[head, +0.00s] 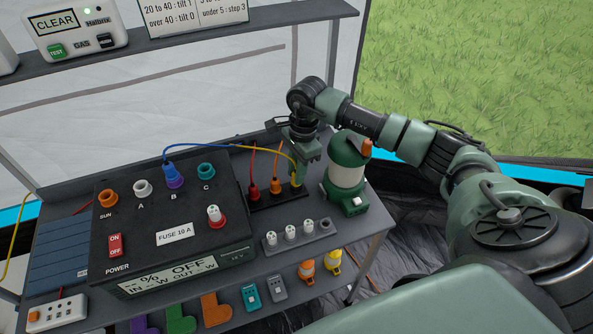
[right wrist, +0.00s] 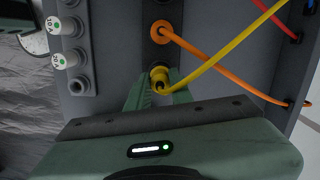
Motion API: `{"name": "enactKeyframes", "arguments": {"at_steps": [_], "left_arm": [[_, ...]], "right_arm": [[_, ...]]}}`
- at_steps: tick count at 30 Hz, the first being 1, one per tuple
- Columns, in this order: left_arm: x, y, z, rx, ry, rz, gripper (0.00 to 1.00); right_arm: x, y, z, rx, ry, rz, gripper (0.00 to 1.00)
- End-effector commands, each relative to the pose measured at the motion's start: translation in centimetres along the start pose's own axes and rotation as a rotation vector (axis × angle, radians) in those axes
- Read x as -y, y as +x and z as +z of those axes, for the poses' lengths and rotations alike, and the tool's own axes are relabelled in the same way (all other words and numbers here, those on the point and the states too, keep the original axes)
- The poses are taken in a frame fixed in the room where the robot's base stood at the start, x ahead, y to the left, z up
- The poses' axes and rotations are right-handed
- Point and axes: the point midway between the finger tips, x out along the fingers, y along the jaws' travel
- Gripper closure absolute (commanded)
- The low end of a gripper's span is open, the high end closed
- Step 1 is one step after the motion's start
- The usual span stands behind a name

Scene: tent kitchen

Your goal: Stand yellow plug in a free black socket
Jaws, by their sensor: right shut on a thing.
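The yellow plug (right wrist: 160,76) is between the fingertips of my right gripper (right wrist: 157,92), which is shut on it. It also shows in the head view (head: 296,181), below my right gripper (head: 303,168), at the right end of the black strip (head: 263,201). I cannot tell whether it is seated in a socket or just above one. A yellow cable (right wrist: 215,62) runs from it. An orange plug (right wrist: 160,32) stands in the strip beside it, and a red plug (head: 253,192) stands farther left. My left gripper is not in view.
A green and white lantern (head: 346,172) stands close right of my right gripper. The black power box (head: 140,225) is at left, with a blue plug (head: 174,175) at B. A grey fuse rack (head: 300,242) lies in front of the strip. Cables arch behind the box.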

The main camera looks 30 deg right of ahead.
Motion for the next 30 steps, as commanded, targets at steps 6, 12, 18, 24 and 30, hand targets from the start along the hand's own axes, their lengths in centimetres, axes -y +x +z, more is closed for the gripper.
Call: {"name": "enactKeyframes", "arguments": {"at_steps": [6, 12, 18, 24, 30], "left_arm": [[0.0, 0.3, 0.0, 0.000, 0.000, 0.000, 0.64], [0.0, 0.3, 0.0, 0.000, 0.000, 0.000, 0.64], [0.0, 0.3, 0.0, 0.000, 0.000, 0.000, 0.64], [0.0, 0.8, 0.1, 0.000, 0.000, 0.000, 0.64], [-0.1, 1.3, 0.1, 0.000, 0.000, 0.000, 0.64]], "right_arm": [[0.0, 0.3, -0.1, 0.000, 0.000, -0.001, 0.67], [0.0, 0.3, 0.0, 0.000, 0.000, 0.000, 0.53], [0.0, 0.1, -0.1, 0.000, 0.000, 0.000, 0.53], [0.1, -2.3, -0.1, -0.001, 0.000, -0.004, 0.53], [0.1, -5.7, -0.1, 0.000, -0.001, -0.003, 0.53]]}}
